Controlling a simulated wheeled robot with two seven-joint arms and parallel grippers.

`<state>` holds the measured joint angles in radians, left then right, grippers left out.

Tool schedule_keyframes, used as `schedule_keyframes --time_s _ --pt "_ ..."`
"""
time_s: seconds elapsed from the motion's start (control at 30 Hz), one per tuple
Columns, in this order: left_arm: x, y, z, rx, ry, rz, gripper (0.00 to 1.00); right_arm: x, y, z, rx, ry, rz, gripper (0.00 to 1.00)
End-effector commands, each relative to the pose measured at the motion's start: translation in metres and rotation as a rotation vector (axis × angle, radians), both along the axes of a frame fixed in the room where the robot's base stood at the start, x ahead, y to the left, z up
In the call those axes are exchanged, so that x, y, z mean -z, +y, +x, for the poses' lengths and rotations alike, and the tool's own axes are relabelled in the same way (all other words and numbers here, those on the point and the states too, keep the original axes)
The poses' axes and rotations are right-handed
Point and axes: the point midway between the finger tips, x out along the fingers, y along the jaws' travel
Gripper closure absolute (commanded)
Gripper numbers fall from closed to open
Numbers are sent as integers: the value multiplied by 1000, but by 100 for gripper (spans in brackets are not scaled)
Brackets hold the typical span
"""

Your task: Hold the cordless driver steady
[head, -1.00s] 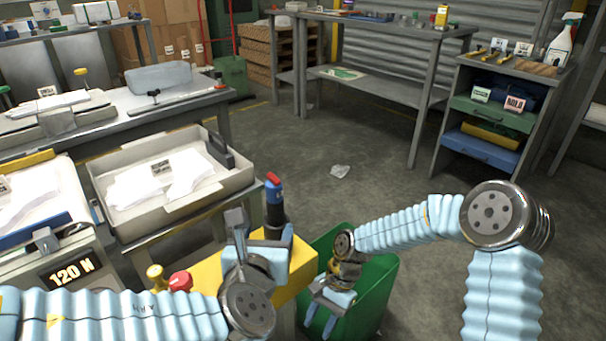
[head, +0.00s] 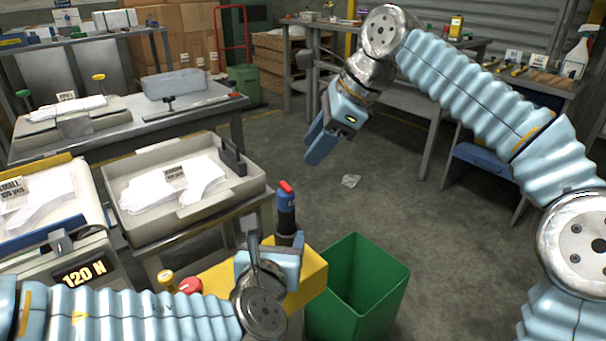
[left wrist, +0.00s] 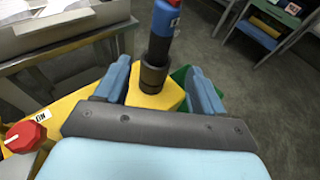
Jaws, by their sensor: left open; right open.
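The cordless driver (head: 286,214) stands upright at the yellow block (head: 313,271), with a blue body, a red top and a dark lower part. It also shows in the left wrist view (left wrist: 160,45), between the two blue fingers. My left gripper (head: 284,256) is open, with a finger on either side of the driver's dark lower part and a visible gap on each side. My right gripper (head: 318,146) is open and empty, raised over the floor to the driver's upper right.
A green bin (head: 368,285) stands right of the yellow block. A grey tray of white gloves (head: 125,228) is at left, near a display reading 120 N (head: 85,275). A red knob (head: 190,286) sits left of the block. A crumpled clear piece (head: 351,181) lies on open floor.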

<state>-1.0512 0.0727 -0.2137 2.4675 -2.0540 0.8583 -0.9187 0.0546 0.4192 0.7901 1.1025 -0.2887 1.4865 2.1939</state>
Motion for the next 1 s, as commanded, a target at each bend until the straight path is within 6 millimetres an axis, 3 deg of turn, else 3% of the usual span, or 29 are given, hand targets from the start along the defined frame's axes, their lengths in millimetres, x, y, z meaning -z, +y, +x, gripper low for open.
schedule_keyframes --time_s 0.4,0.6,1.0 --pt "26 -12 80 -2 1 4 31 1 0 0 -2 1 -1 57" --pt "35 -17 110 -2 1 2 31 1 0 0 -2 1 -1 57" --pt "39 -19 123 0 0 0 31 1 0 0 -2 1 -1 57"
